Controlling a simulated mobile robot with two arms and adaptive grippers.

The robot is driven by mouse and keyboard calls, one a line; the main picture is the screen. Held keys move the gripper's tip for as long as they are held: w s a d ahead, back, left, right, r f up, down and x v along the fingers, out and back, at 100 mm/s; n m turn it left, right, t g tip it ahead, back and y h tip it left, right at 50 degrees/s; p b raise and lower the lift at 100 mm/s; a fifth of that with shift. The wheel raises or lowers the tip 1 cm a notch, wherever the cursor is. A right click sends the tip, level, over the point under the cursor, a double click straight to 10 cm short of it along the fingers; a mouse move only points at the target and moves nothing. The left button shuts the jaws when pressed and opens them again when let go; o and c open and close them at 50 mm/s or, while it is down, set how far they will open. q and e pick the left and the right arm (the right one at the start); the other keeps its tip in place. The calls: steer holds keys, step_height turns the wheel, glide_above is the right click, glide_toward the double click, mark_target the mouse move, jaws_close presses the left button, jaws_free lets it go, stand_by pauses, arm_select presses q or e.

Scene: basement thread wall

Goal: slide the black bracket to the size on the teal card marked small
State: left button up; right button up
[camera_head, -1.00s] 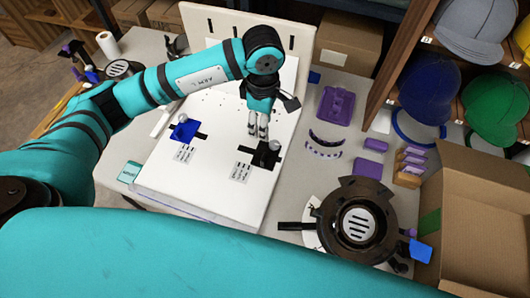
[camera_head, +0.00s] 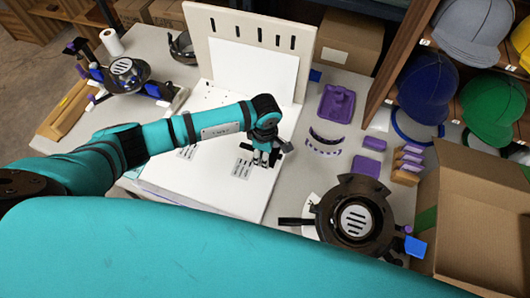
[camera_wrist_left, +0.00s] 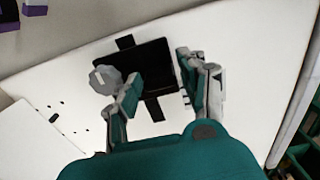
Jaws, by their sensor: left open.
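The black bracket (camera_wrist_left: 152,58) lies on a white board (camera_wrist_left: 240,45), across a narrow black strip whose ends stick out on both sides. A grey knob (camera_wrist_left: 105,80) sits at its left end in the left wrist view. My left gripper (camera_wrist_left: 160,72) is open, its fingers over the bracket, one near each end; contact cannot be told. In the head view this gripper (camera_head: 262,158) covers most of the bracket. A printed label (camera_head: 242,168) lies beside it, too small to read. The teal card is hidden behind my left arm. My right gripper is not in view.
A round black fixture (camera_head: 355,218) stands right of the board, another (camera_head: 125,72) at the far left. Purple parts (camera_head: 337,102) lie to the right. An open cardboard box (camera_head: 480,215) and a cap shelf bound the right side. A slotted panel (camera_head: 252,35) stands behind.

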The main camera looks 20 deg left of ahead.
arm_select(q)
steer(key=shift+f, duration=0.1)
jaws_close()
stand_by(0.3)
steer(key=a+b, duration=0.1)
steer(key=a, duration=0.2)
steer(key=shift+a, duration=0.15)
jaws_free()
steer(key=shift+r, duration=0.4)
step_height(320, 180, up, 11)
steer(key=shift+r, duration=0.15)
stand_by(0.5)
